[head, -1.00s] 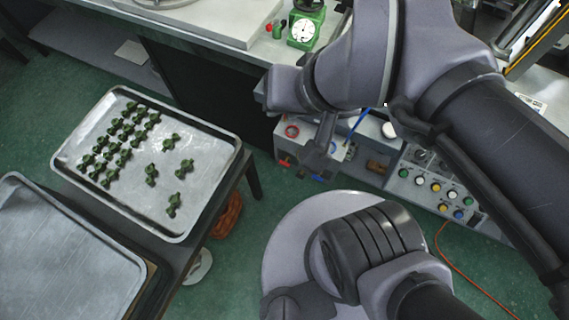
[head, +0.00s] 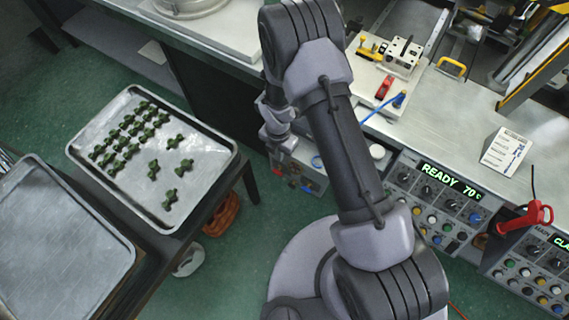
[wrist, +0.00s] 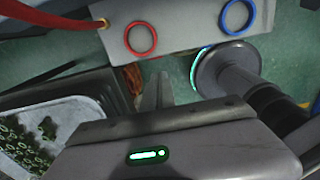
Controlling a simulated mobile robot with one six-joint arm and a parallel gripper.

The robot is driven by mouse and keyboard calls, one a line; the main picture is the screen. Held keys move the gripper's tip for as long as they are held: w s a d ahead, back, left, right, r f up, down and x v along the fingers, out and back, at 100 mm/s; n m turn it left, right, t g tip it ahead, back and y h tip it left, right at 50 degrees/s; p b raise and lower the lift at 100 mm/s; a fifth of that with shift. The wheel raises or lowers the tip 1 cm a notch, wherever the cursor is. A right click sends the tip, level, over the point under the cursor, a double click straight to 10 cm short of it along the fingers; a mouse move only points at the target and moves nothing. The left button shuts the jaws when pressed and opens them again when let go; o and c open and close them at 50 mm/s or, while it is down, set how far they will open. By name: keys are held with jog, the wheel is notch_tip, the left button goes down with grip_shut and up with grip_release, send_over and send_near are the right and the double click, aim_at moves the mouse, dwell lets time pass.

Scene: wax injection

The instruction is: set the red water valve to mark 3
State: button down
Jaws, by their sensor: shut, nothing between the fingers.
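A grey box (head: 312,172) sits below the bench edge in the head view. A small red handle (head: 278,171), which looks like the red water valve, shows at its front left, with a blue one (head: 306,188) to its right. Its mark is too small to read. In the wrist view the box (wrist: 185,30) fills the top and carries a red ring (wrist: 142,39) and a blue ring (wrist: 237,15). My gripper (wrist: 160,88) is shut and empty, apart from the box. In the head view my gripper (head: 284,148) is beside the box's left end, partly hidden.
A metal tray (head: 215,180) of green pieces stands on a table at left. A control panel reading READY 70 (head: 437,205) is right of the box. A red-handled tool (head: 528,217) hangs farther right. A blue hose (head: 378,107) runs by the bench edge. Green floor is open below.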

aim_at(280, 175)
jog(key=shift+a, duration=0.1)
notch_tip(280, 175, down, 14)
jog(key=b, duration=0.4)
jog(key=shift+b, duration=0.4)
jog(key=shift+f, duration=0.1)
jog(key=shift+f+b, duration=0.1)
jog(key=shift+b, duration=0.3)
jog(key=shift+s+d, duration=0.15)
jog(key=shift+d, duration=0.1)
jog(key=shift+a, duration=0.1)
jog(key=shift+w+a+r, duration=0.35)
jog(key=shift+w+a, duration=0.15)
